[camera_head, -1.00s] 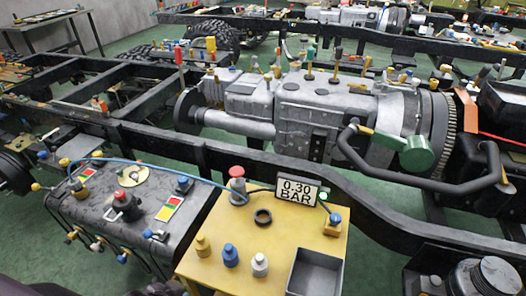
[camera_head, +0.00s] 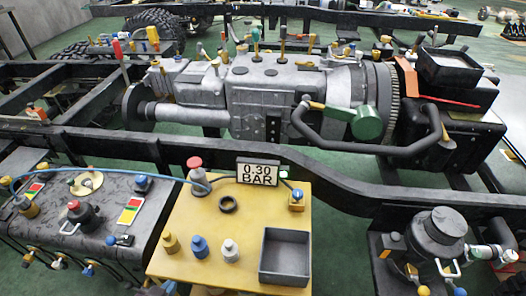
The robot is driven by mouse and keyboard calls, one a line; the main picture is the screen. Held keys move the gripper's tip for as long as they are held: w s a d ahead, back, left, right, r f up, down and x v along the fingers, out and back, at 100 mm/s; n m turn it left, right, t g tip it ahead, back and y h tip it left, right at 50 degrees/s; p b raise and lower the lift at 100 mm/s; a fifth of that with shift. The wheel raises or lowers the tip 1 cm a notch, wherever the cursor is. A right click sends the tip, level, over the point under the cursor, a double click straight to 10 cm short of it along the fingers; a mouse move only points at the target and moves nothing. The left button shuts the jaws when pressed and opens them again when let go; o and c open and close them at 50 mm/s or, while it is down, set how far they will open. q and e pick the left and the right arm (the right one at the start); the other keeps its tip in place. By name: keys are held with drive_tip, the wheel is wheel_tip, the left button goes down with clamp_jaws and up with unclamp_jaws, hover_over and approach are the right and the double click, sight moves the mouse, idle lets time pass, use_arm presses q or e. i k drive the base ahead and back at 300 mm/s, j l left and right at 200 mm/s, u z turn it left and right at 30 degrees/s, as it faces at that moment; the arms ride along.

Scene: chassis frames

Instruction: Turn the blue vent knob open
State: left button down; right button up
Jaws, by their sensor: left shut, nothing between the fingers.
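Several blue parts are in view, and I cannot tell which is the vent knob. A blue knob (camera_head: 142,184) stands on the right end of the dark tank (camera_head: 95,205). A small blue-handled valve (camera_head: 123,240) sits on the tank's front edge. A small fitting with a blue top (camera_head: 297,195) stands at the yellow table's back right. A blue bottle-shaped piece (camera_head: 200,247) stands on the table's front. My right gripper is out of view.
A blue hose (camera_head: 60,170) runs above the tank. Black chassis rails stand behind.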

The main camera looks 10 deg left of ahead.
sight(298, 194)
drive_tip(key=k+l, duration=0.2)
drive_tip(key=k, duration=0.25)
drive_tip(key=k+l, duration=0.2)
drive_tip(key=k, duration=0.25)
drive_tip(key=k+l, duration=0.15)
drive_tip(key=k, duration=0.3)
